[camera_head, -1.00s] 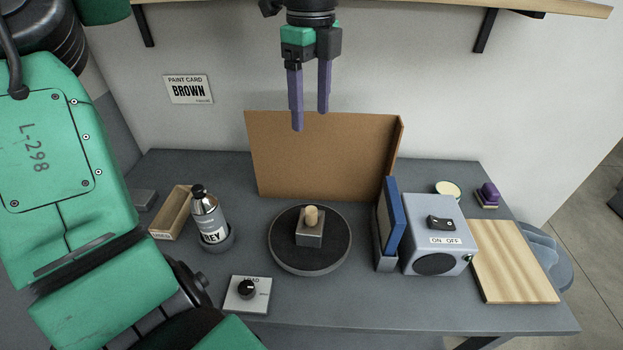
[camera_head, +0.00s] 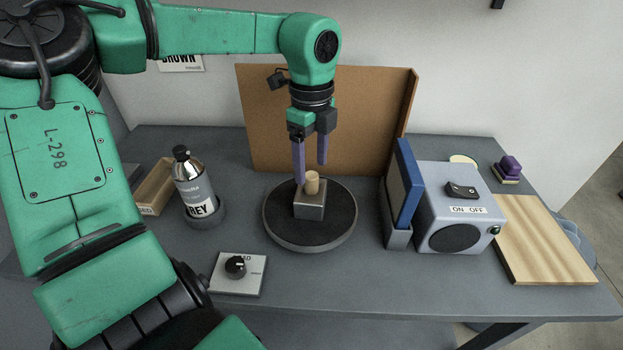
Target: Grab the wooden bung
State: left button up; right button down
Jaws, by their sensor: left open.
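The wooden bung (camera_head: 312,183) is a small pale peg standing upright on a grey metal block (camera_head: 309,207). The block rests on a round dark turntable (camera_head: 284,240) in the middle of the table. My left gripper (camera_head: 310,174) points down with two purple fingers, open and empty. In the picture its fingertips are just above and around the top of the bung; I cannot tell whether they touch it. My right gripper is not in view.
A brown board (camera_head: 330,110) stands behind the turntable. To its right are a blue panel in a holder (camera_head: 405,185), a grey ON/OFF box (camera_head: 455,210) and a wooden board (camera_head: 545,240). A spray can (camera_head: 193,185), wooden tray (camera_head: 153,188) and knob plate (camera_head: 238,272) are at left.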

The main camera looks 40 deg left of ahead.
aim_at(311, 175)
pick_arm(q)
jog(key=f, duration=0.3)
jog(key=shift+s+d+f+p, duration=0.1)
jog(key=shift+s+d+p, duration=0.1)
jog(key=shift+p, duration=0.15)
jog(key=shift+w+a+f, duration=0.1)
jog(key=shift+a+f, duration=0.05)
jog(key=shift+f, duration=0.3)
grip_shut()
